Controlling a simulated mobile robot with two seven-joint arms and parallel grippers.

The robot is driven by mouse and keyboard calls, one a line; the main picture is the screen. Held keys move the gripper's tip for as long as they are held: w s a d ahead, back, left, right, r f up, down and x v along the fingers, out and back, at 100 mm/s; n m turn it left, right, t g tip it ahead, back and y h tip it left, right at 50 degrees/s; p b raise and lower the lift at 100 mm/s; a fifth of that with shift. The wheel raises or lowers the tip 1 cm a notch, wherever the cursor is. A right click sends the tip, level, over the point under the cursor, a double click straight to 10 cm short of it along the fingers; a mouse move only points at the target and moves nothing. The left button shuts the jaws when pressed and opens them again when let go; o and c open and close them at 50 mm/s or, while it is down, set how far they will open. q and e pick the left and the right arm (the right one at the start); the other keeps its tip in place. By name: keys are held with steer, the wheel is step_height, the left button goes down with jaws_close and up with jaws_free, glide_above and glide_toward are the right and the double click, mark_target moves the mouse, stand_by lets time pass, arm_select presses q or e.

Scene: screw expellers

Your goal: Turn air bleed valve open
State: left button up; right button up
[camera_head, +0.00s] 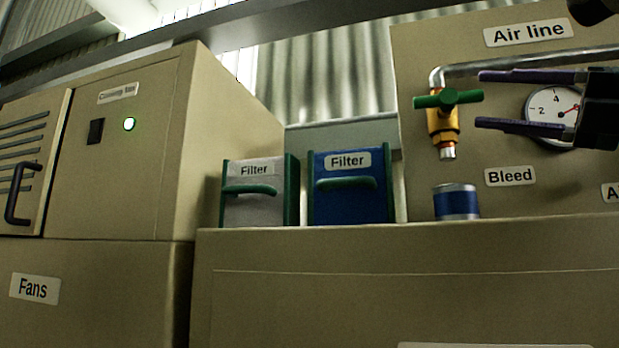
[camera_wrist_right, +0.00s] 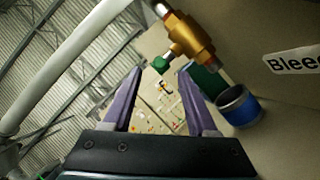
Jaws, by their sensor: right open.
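The air bleed valve (camera_head: 442,122) is a brass body with a green T-handle (camera_head: 447,99) on top, hanging from the silver air pipe above the "Bleed" label. The handle lies roughly crosswise in the head view. In the right wrist view the brass valve body (camera_wrist_right: 188,36) shows at the top, with a green handle end (camera_wrist_right: 160,64) near the space between the fingers. My right gripper (camera_head: 480,100) is open and empty, with its purple fingertips just right of the handle and apart from it in the head view. My left gripper is not in view.
A blue-banded can (camera_head: 456,202) stands under the valve outlet. A pressure gauge (camera_head: 550,112) sits on the panel behind my right gripper. A grey filter box (camera_head: 255,205) and a blue filter box (camera_head: 349,200) stand to the left on the ledge. The pipe (camera_head: 530,63) runs above the fingers.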

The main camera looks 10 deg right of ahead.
mark_target(442, 101)
steer(key=shift+d+n+g, duration=0.1)
steer(key=shift+n+g, duration=0.2)
steer(key=shift+n, duration=0.2)
steer(key=shift+w, duration=0.15)
steer(key=p+x, duration=0.8)
steer(key=shift+a+r, duration=0.2)
steer(key=shift+a, duration=0.1)
steer(key=shift+w+a+f+p, duration=0.1)
steer(key=shift+w+a+p, duration=0.25)
steer(key=shift+w+a, duration=0.15)
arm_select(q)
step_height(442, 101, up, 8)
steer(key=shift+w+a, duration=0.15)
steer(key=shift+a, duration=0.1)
arm_select(e)
steer(key=c, duration=0.5)
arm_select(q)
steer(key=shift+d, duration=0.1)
arm_select(e)
jaws_close()
